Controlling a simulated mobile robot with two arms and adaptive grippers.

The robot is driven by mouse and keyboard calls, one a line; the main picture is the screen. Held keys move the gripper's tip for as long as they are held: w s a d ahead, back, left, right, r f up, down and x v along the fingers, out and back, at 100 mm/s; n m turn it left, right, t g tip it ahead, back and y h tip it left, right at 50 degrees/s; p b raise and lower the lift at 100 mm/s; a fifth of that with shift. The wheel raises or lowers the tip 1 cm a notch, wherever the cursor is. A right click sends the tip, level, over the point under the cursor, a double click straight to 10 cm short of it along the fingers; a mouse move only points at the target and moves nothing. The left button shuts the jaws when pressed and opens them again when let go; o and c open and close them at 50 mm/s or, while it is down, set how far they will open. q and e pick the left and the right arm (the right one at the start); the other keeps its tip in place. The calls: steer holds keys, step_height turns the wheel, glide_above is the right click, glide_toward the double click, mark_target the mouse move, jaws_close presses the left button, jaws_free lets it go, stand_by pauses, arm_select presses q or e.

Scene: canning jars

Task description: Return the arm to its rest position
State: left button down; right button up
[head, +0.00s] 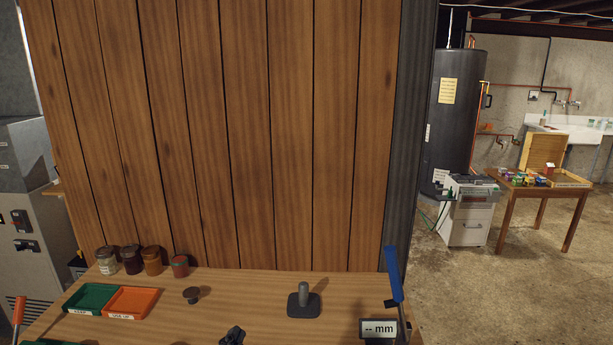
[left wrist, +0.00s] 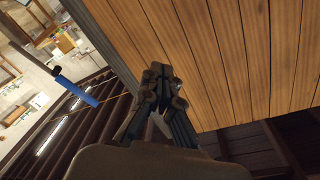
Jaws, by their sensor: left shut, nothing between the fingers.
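My left gripper (head: 232,337) shows as a small dark shape at the bottom edge of the head view, over the front part of the wooden bench (head: 255,290). In the left wrist view my left gripper (left wrist: 162,75) has its fingertips together with nothing held, and the wood-panelled wall (left wrist: 225,50) lies beyond it. Most of the left arm is out of the head view. My right gripper is in neither view.
Several jars (head: 131,260) stand at the bench's back left, behind a green tray (head: 75,299) and an orange tray (head: 145,303). A small dark disc (head: 192,295), a dark post on a base (head: 303,303), a "mm" display (head: 380,328) and a blue handle (head: 393,275) are also there.

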arm_select(q)
steer(key=s+a+f+n+g+y, duration=0.25)
steer(key=s+f+g, duration=0.2)
steer(key=f, duration=0.35)
steer(key=s+a+f+n+g+y, duration=0.1)
steer(key=s+a+f+n+g, duration=0.3)
steer(key=f, duration=0.3)
steer(key=s+a+f+n+g+h, duration=0.1)
steer(key=s+f+g, duration=0.25)
steer(key=s, duration=0.45)
steer(key=s+f+n+g, duration=0.1)
steer(key=s+f+g, duration=0.1)
steer(key=s+f, duration=0.4)
step_height(320, 180, down, 25)
steer(key=s+g, duration=0.2)
steer(key=s, duration=0.1)
steer(key=s+a+f, duration=0.3)
steer(key=s+f, duration=1.3)
steer(key=shift+s+a+g, duration=0.15)
steer(key=shift+a+g, duration=0.05)
steer(key=shift+g, duration=0.2)
